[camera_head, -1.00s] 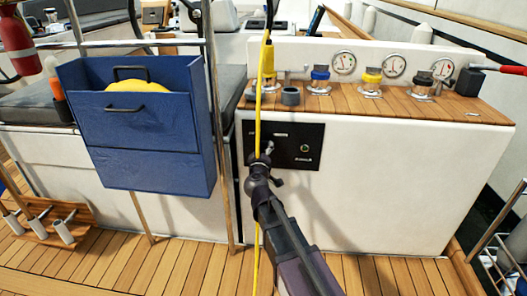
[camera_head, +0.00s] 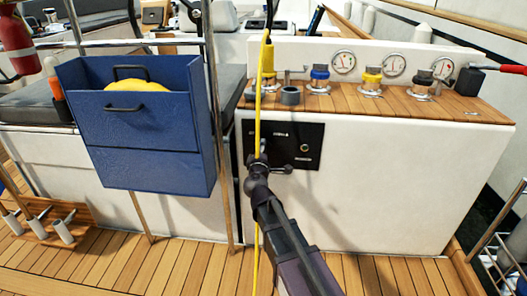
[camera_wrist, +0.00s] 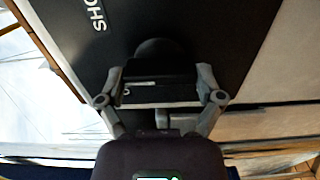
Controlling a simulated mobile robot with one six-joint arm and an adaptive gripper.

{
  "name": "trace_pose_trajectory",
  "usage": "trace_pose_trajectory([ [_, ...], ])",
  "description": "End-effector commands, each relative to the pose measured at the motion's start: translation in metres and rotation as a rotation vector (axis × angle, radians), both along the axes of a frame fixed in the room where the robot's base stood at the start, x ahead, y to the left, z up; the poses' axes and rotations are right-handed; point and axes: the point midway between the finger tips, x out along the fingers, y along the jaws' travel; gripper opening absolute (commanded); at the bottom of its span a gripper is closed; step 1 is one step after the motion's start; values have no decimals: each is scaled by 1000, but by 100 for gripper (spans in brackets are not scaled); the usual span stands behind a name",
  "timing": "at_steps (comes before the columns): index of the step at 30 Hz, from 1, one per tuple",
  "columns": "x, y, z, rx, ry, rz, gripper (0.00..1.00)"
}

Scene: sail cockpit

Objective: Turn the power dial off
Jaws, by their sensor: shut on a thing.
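A black panel (camera_head: 313,135) with white lettering and a small brass-ringed fitting (camera_head: 305,148) is on the front of the white console. My gripper (camera_head: 261,150) is at the left part of this panel, partly hidden behind my wrist and a yellow line. In the wrist view, my gripper (camera_wrist: 163,88) is shut on the dark, rounded power dial (camera_wrist: 163,52), with a finger on each side. The panel also fills the top of the wrist view (camera_wrist: 225,40), with part of a word legible. The dial's pointer and setting cannot be made out.
The yellow line (camera_head: 259,110) hangs in front of the panel. A blue box (camera_head: 150,165) with a yellow item hangs to the left, beside a metal post (camera_head: 222,190). Gauges (camera_head: 393,66) and winch-like fittings (camera_head: 371,80) stand above. The console front to the right is clear.

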Motion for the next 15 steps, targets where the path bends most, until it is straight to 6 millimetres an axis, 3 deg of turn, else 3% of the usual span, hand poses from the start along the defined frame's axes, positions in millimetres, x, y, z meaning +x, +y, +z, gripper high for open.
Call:
trace_pose_trajectory([
  [15, 0, 2, -2, -486, 16, 5, 38],
])
